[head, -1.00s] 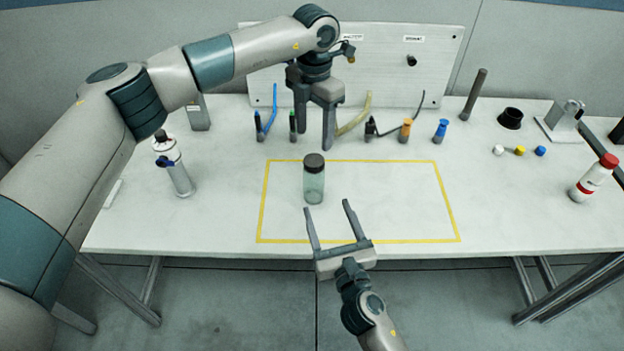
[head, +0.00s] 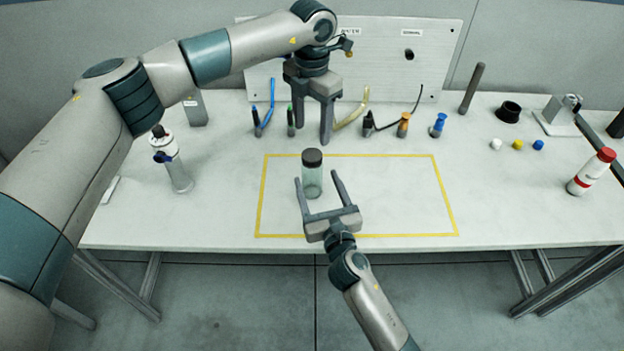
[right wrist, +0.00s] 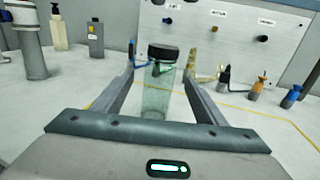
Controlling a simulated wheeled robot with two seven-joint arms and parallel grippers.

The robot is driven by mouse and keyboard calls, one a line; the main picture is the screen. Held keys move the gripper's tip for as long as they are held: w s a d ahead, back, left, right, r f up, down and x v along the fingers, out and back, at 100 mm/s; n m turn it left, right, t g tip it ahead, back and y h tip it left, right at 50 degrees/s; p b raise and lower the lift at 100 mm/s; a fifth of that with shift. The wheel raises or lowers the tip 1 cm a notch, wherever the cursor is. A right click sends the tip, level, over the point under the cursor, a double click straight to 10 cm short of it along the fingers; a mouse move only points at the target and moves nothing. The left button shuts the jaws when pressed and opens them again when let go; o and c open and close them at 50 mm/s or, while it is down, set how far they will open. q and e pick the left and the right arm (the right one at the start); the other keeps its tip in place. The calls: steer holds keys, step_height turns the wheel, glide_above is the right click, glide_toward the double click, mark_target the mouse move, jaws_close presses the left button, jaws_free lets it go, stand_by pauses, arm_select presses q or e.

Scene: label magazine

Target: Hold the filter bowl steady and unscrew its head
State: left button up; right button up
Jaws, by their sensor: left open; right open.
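The filter bowl (head: 312,182) is a clear greenish cylinder standing upright on the table inside the yellow outline. Its dark head (head: 312,157) sits on top of it. My right gripper (head: 317,176) is open, with its fingers on either side of the bowl. In the right wrist view the bowl (right wrist: 157,95) and its head (right wrist: 163,52) show between the open fingers, with space at the sides. My left gripper (head: 310,135) is open, pointing down above and behind the bowl, and empty.
A white panel (head: 440,60) stands at the back. Several coloured fittings and hoses lie before it. A white-and-grey bottle (head: 172,165) stands at left, a red-capped bottle (head: 592,172) at right. Small caps (head: 517,145) lie at right. The outlined area (head: 400,195) right of the bowl is clear.

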mark_target(309, 158)
steer(key=x, duration=0.9)
steer(key=shift+w+a, duration=0.1)
steer(key=shift+w, duration=0.15)
steer(key=shift+c, duration=0.6)
jaws_close()
